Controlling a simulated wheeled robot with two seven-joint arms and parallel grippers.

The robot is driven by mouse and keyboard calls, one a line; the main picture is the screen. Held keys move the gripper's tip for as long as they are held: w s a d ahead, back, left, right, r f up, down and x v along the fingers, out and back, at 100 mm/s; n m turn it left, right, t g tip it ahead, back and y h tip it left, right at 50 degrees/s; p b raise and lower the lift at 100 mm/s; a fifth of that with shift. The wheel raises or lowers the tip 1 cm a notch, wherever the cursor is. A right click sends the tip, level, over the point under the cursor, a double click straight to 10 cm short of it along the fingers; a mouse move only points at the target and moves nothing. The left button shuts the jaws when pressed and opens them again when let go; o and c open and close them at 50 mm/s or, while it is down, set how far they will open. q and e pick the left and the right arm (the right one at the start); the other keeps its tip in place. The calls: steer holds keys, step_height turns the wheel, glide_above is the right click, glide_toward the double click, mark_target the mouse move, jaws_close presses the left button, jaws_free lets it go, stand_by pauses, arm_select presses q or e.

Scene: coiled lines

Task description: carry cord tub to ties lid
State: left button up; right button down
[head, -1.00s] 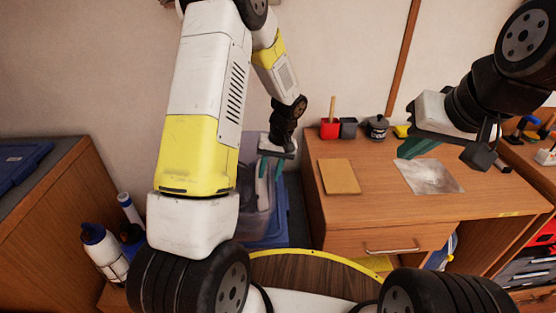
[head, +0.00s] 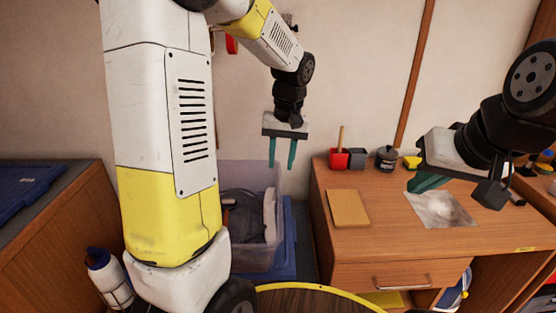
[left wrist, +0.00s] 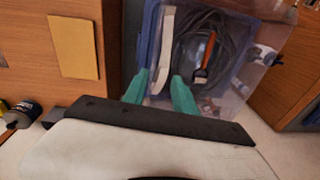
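A clear cord tub (head: 245,262) stands low between the left cabinet and the desk, with dark coiled cord and a white strip inside. The tub also shows in the left wrist view (left wrist: 247,75), with an orange-handled tool among the coils. A blue surface (head: 290,235) lies under and beside it. Another flat blue lid-like thing (head: 28,190) lies on the left cabinet. I cannot tell which blue thing is the ties lid. My left gripper (head: 282,165) is open and empty, fingers pointing down above the tub. My right gripper (head: 425,183) hangs over the desk; its finger gap is unclear.
The desk (head: 420,242) carries a tan pad (head: 348,208), a grey sheet (head: 440,209), a red pot (head: 338,158), a grey pot (head: 357,158) and a dark jar (head: 386,159). A white bottle (head: 112,282) stands by the left cabinet.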

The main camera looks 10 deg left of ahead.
arm_select(q)
steer(key=s+r+m+t+h, duration=0.1)
steer(key=s+r+t, duration=0.1)
steer(key=s+r, duration=0.3)
steer(key=s+r+m+t+h, duration=0.1)
steer(key=s+r, duration=0.4)
steer(key=s, duration=0.8)
steer(key=shift+s+m+t+h, duration=0.15)
steer(key=shift+m+t+h, duration=0.15)
steer(key=shift+t+h, duration=0.7)
steer(key=shift+a+t+y, duration=0.1)
steer(key=shift+t+y, duration=0.2)
